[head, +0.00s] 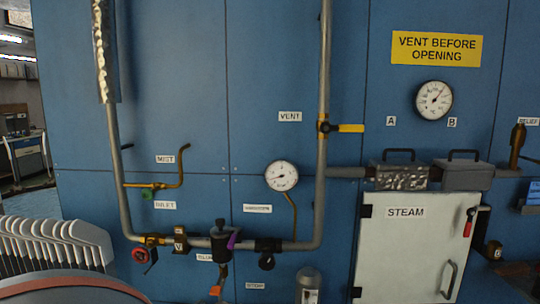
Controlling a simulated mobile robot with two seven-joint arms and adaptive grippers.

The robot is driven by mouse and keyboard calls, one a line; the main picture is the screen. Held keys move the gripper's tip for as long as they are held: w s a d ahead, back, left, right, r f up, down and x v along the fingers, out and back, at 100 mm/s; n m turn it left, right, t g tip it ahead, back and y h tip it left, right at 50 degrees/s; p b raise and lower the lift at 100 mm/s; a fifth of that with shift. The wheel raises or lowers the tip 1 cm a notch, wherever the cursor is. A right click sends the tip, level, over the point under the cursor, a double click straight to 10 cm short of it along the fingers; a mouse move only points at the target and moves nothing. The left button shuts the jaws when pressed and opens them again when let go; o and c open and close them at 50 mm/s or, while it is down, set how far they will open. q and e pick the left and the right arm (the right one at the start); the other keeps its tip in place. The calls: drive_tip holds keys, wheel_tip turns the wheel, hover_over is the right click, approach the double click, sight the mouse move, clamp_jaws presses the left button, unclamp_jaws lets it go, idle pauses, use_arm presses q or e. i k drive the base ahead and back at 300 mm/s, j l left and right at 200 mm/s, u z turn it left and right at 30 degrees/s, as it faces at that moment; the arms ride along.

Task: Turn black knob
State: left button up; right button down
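A small round black knob (267,262) hangs under a dark valve body (267,245) on the lower horizontal pipe. I cannot tell from this view which black part is the task's knob. Neither of my grippers shows in the head view.
A blue panel wall carries a pipe loop (322,80) with a yellow lever (350,128), a red handwheel (139,255) and a gauge (281,176). A pale STEAM cabinet (405,250) stands right. White flat forms (60,238) stand lower left.

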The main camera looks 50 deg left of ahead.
sight(267, 262)
drive_tip(key=u, duration=0.4)
drive_tip(key=l+u, duration=0.1)
drive_tip(key=u, duration=0.7)
drive_tip(key=k+u, duration=0.1)
drive_tip(key=u, duration=0.7)
